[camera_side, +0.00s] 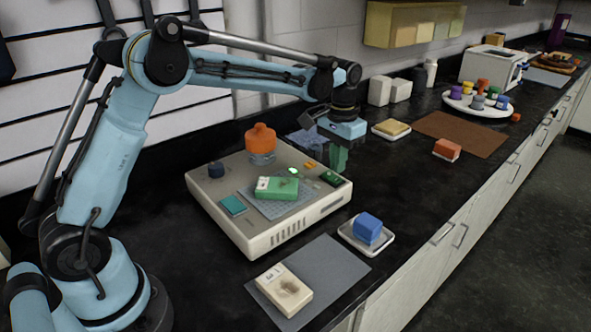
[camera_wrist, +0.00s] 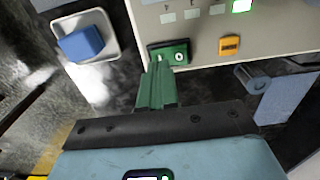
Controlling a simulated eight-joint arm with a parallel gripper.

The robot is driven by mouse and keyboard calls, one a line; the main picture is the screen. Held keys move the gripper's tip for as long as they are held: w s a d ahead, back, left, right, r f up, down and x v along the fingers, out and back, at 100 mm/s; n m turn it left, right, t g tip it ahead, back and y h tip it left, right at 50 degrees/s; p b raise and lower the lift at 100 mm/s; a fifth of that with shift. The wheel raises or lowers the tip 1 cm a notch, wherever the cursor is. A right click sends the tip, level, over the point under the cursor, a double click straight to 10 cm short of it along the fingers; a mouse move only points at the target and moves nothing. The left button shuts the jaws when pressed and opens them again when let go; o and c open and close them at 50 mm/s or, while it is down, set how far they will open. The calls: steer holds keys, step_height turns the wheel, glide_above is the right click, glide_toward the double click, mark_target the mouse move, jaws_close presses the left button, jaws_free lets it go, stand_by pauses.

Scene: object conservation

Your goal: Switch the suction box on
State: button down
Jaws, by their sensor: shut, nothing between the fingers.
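The suction box (camera_side: 262,235) is a low beige case on the black counter. A green light (camera_side: 293,171) glows on the box, and in the wrist view (camera_wrist: 241,5). My gripper (camera_side: 336,168) has green fingers, shut and empty, close to the switch plate. In the wrist view the fingertips (camera_wrist: 158,62) overlap the plate's edge; I cannot tell whether they touch.
A green-and-white block (camera_side: 277,188) lies on the box's perforated grid, with an orange-topped jar (camera_side: 261,140) behind. A blue block (camera_side: 367,227) sits on a white dish right of the box. A grey mat (camera_side: 335,262) holds a cream block (camera_side: 284,290).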

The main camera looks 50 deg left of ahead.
mark_target(334, 180)
steer(key=shift+r, duration=2.45)
steer(key=shift+s+r, duration=0.1)
steer(key=s+r+t, duration=0.3)
steer(key=s+r, duration=0.1)
steer(key=s, duration=0.5)
steer(key=s+f+t, duration=0.4)
steer(key=s+f, duration=0.1)
steer(key=s, duration=0.6)
steer(key=shift+s, duration=0.3)
